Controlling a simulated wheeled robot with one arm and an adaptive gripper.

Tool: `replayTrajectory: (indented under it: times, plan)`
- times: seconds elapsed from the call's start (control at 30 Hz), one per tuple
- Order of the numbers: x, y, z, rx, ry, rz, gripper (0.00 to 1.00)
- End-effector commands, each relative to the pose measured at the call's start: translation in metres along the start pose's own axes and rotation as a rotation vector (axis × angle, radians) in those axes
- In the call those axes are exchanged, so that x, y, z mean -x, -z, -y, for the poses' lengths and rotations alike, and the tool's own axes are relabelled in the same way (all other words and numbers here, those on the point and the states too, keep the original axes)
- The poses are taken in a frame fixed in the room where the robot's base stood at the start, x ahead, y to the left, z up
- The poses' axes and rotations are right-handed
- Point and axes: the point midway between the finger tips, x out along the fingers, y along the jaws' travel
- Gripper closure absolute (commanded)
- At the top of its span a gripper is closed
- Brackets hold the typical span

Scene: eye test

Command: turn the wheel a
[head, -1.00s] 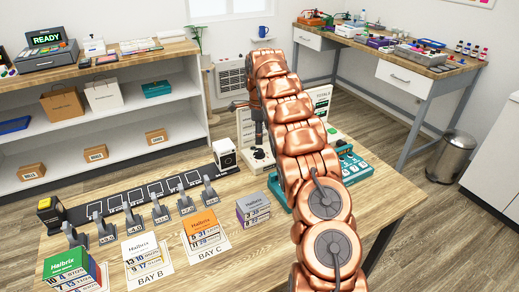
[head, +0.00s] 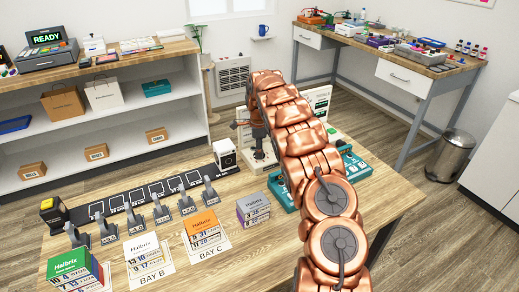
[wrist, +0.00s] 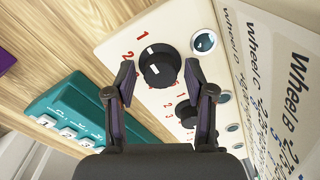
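A cream panel (wrist: 125,48) with red numbers fills the middle of the wrist view. A black round knob (wrist: 158,65) with a white pointer mark sits on it, between and just beyond the fingertips of my gripper (wrist: 160,82). My gripper is open, and I see no clear contact with the knob. A second black knob (wrist: 188,112) is lower right, partly hidden by the right finger. A placard (wrist: 275,75) at the right reads wheel B, C and D; I see no letter beside the knobs. In the head view my gripper (head: 259,133) is dark and small above the panel.
A teal keyed device (wrist: 75,115) lies left of the panel. Small round gauges (wrist: 204,42) line the panel's right side. On the table in the head view are a row of levers (head: 160,208) and calendar-like blocks (head: 203,227). My arm hides part of the table's back right.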

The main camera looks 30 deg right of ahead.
Motion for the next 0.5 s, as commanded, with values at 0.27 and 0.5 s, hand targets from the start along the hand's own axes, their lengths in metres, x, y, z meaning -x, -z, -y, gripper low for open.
replayTrajectory:
  times: [0.27, 0.5]
  plan:
    - [0.0001, -0.0003, -0.0001, 0.001, 0.000, 0.000, 0.79]
    - [-0.0003, 0.0021, 0.0011, 0.000, -0.001, 0.000, 1.00]
